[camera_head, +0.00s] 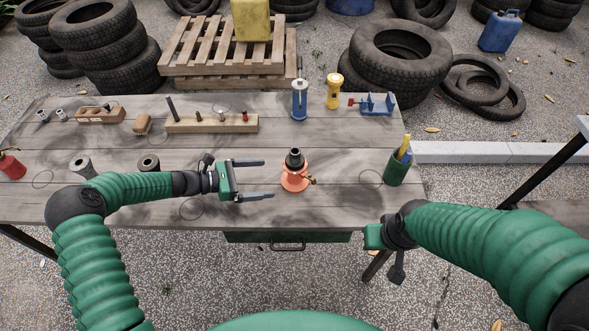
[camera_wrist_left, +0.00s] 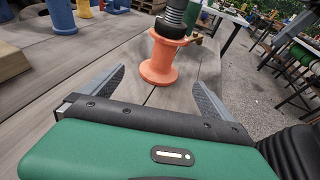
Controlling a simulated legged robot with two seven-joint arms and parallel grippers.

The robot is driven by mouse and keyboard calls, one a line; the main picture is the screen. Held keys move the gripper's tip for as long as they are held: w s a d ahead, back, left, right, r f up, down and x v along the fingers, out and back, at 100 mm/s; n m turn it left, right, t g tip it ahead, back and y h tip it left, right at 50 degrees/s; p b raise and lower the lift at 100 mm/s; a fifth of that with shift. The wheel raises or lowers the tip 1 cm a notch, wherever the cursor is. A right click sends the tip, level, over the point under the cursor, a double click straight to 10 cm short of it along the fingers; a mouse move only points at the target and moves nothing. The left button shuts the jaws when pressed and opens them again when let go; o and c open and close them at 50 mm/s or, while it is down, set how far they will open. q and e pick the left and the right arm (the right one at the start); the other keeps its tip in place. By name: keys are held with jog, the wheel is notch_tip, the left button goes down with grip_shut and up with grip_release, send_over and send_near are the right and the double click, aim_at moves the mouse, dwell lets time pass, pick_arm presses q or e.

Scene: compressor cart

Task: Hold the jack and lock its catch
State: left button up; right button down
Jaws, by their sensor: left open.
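An orange jack (camera_head: 295,178) with a black ribbed screw top stands upright on the wooden table. A small brass-coloured part, which may be the catch, sticks out on its right side in the head view. My left gripper (camera_head: 256,179) is open and empty, left of the jack, its fingers pointing at it. In the left wrist view the jack (camera_wrist_left: 163,60) stands ahead, beyond and between the fingertips, apart from them.
A green cup (camera_head: 396,168) with pens stands right of the jack. A blue pump-like tool (camera_head: 300,101), a yellow flashlight (camera_head: 334,91) and a blue vice (camera_head: 377,104) stand behind. Dark sockets (camera_head: 148,163) lie near my left arm. The table between gripper and jack is clear.

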aim_at(287, 181)
pick_arm(q)
jog(key=b+x, duration=0.3)
jog(key=x, duration=0.6)
jog(key=shift+w+d+f+b, duration=0.15)
jog(key=shift+d+b, duration=0.15)
jog(key=shift+d, duration=0.25)
jog(key=c, duration=1.8)
jog(key=shift+o, duration=0.2)
